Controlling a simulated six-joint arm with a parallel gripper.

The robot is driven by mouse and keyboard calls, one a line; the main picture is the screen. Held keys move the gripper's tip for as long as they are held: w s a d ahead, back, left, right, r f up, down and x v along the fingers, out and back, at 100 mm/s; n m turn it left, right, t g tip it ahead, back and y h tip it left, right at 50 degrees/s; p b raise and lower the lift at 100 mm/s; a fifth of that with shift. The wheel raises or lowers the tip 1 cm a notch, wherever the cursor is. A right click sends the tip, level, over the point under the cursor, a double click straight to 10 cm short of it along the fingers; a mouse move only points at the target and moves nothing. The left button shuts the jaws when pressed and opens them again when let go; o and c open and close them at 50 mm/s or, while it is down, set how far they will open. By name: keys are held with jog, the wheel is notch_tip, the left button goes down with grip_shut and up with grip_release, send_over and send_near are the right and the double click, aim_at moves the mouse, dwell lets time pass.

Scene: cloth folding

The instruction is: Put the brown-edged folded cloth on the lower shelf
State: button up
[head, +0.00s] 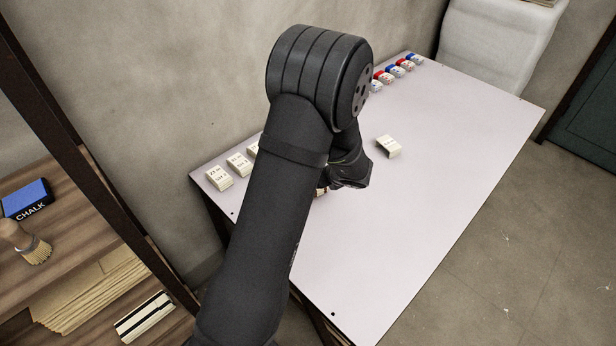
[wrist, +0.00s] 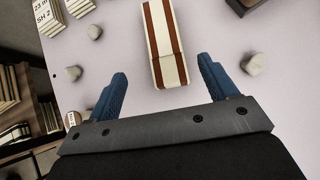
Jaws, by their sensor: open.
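The brown-edged folded cloth (wrist: 160,35) is a cream strip with brown bands, flat on the table in the wrist view. My gripper (wrist: 162,72) has two blue fingers, spread apart and empty. The cloth lies ahead of them, its near end between the fingertips' lines. In the head view my arm hides most of the cloth and the fingers; only a small brown-and-cream bit (head: 321,191) shows.
The upper shelf board holds a blue chalk box (head: 27,200) and a brush (head: 24,242). A tan stack (head: 90,292) and a black-and-white striped bundle (head: 145,315) lie below. A dark post (head: 95,150) borders the shelf.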

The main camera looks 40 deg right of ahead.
jog(key=x, duration=0.5)
jog(key=shift+w+f, duration=0.15)
jog(key=shift+f, duration=0.05)
jog(key=shift+d+r+x, duration=0.1)
jog(key=shift+d+x, duration=0.1)
jog(key=shift+x, duration=1.15)
jog(key=shift+d+r+x, duration=0.1)
jog(key=shift+d+x, duration=0.1)
jog(key=shift+x, duration=1.2)
jog(key=shift+w, duration=0.1)
jog(key=c, duration=1.3)
jog(key=shift+r, duration=0.5)
jog(key=r, duration=0.3)
jog(key=shift+s+d+r, duration=0.1)
jog(key=shift+s+r, duration=0.15)
jog(key=shift+r, duration=0.05)
jog(key=s+r, duration=0.2)
jog(key=s, duration=0.1)
jog(key=s+r, duration=0.2)
jog(key=s, duration=0.2)
jog(key=s+r, duration=0.2)
jog(key=s, duration=0.2)
jog(key=shift+d+r, duration=0.25)
jog(key=shift+d, duration=0.15)
